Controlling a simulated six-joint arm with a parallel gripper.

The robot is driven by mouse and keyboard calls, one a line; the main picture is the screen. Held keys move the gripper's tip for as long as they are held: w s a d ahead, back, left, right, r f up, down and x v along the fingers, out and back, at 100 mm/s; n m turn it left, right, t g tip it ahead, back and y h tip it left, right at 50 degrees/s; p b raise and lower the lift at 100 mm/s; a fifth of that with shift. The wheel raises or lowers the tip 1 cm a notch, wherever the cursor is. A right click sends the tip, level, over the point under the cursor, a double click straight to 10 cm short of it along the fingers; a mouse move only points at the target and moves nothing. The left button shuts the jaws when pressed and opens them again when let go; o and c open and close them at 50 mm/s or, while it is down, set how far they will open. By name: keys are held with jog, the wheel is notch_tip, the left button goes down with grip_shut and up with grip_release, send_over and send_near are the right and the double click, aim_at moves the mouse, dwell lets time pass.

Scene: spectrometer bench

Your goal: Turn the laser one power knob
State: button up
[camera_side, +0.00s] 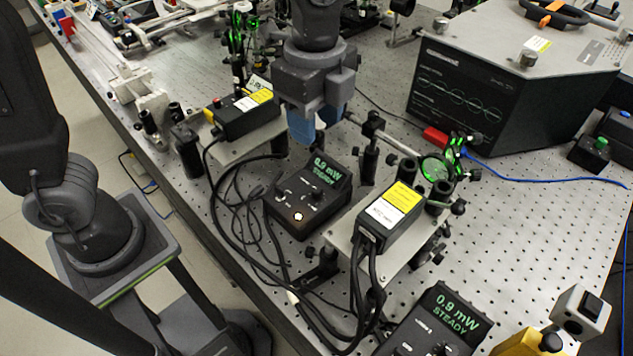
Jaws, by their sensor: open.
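A black laser controller (292,222) sits on the bench, with a green display (325,168) reading about 0.9 mW STEADY. A small dark knob (315,196) and a bright lit spot are on its sloped face. A second controller (405,330) at the bottom edge also reads 0.9 mW STEADY, with a dark knob (441,349) partly cut off. I cannot read which one is laser one. My gripper (317,124) points down with blue fingertips apart and empty. It appears above and behind the first controller, touching neither knob.
Black laser heads (393,225) and (243,118) with yellow labels stand on plates beside the controller. Loose black cables (232,215) run along its left side. Optic posts and a green-lit lens (435,168) stand to the right. A large black box (490,95) is behind.

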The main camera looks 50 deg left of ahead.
aim_at(316, 189)
notch_tip(316, 189, down, 14)
jog(key=shift+r, duration=0.1)
dwell(0.5)
